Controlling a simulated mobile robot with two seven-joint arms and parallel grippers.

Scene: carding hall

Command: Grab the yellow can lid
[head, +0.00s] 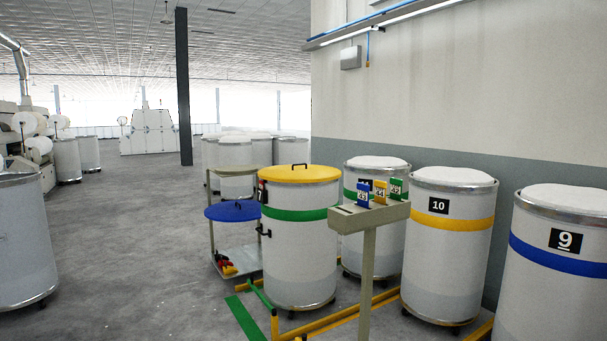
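The yellow can lid (300,175) lies flat on top of a tall white can (299,256) with a green band, near the middle of the head view. The lid appears to cover the can's whole top. Neither of my grippers shows in this view.
A trolley with a blue lid (232,211) stands left of the can. A post-mounted stand (368,217) with numbered tags is in front right. Yellow floor rails (340,318) run around the can's base. Cans 10 (449,258) and 9 (559,265) line the wall. Floor at left (140,250) is open.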

